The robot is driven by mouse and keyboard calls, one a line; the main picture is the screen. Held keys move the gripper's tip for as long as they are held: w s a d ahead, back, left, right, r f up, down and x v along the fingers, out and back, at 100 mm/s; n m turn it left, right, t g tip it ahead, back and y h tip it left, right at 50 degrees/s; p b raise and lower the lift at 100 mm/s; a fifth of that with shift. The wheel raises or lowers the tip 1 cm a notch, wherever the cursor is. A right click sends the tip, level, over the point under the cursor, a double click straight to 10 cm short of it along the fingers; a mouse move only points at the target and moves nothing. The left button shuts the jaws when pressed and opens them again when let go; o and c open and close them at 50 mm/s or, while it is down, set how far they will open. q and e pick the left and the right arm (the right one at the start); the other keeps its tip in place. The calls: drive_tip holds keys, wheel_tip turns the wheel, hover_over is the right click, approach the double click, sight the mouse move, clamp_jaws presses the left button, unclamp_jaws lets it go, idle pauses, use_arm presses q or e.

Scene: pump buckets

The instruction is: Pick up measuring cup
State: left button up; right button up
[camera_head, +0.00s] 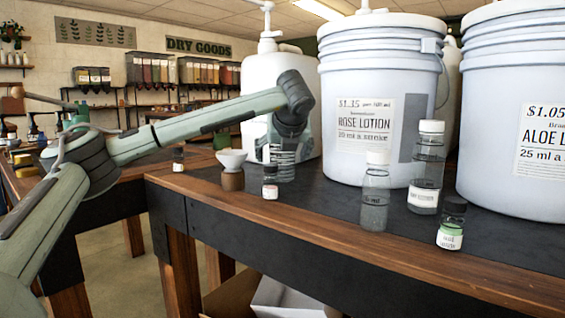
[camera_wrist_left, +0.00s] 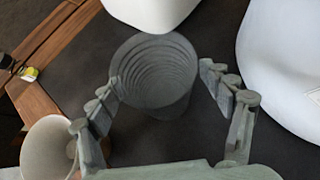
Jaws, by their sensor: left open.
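The measuring cup (camera_head: 283,172) is a clear, ribbed, greyish cup standing upright on the dark counter, partly hidden by my left gripper in the head view. In the left wrist view the cup (camera_wrist_left: 155,75) shows from above, with its round open rim and inner rings. My left gripper (camera_head: 287,148) points down over the cup. It is open, with one finger on each side of the cup in the wrist view, and a gap shows at the right finger. Whether the left finger touches the rim I cannot tell. My right gripper is not in view.
A white bowl on a brown base (camera_head: 231,160) and a small dark-capped bottle (camera_head: 270,182) stand close left of the cup. A white pump container (camera_head: 262,75) is behind it. The rose lotion bucket (camera_head: 372,160) and several bottles stand to the right. The counter's wooden front edge (camera_head: 330,246) is near.

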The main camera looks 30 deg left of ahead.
use_arm(q)
drive_tip(key=c, duration=1.1)
drive_tip(key=shift+r, duration=0.1)
drive_tip(key=shift+c, duration=0.2)
